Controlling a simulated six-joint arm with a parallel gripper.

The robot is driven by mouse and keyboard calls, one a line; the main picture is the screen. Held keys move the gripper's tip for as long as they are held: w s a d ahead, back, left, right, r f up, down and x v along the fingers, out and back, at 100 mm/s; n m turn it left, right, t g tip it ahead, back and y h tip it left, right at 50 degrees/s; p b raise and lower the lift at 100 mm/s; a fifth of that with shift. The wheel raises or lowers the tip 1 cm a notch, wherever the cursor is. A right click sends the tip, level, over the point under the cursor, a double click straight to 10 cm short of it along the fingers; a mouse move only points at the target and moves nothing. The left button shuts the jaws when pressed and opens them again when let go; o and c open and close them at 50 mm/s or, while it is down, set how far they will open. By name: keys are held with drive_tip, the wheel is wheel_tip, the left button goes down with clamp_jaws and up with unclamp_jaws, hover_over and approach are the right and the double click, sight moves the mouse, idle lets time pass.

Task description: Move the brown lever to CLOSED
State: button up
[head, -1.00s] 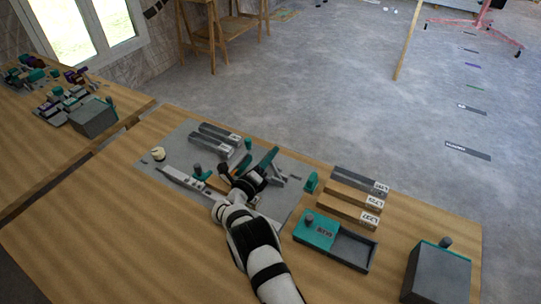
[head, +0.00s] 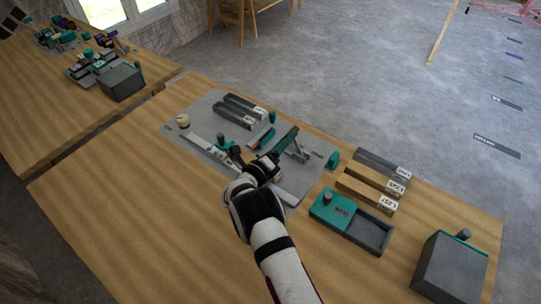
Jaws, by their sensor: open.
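A grey panel (head: 185,143) lies on the wooden table with several handles, bars and teal parts on it. I cannot make out the brown lever with certainty; my arm and gripper cover part of the panel's middle. The CLOSED marking is too small to read. My gripper (head: 271,159) is over the panel's front middle, small and dark in the head view, with its jaws open. It is close to a slanted teal handle (head: 284,142); whether they touch cannot be told. A dark knob with teal (head: 222,141) stands left of the gripper.
Right of the panel lie labelled bars (head: 367,187), a teal and grey tray (head: 372,236) and a grey box (head: 449,269). A small teal block (head: 332,159) stands at the panel's right edge. The table's front left is clear. A second cluttered table stands at the far left.

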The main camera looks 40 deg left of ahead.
drive_tip(key=s, duration=1.1)
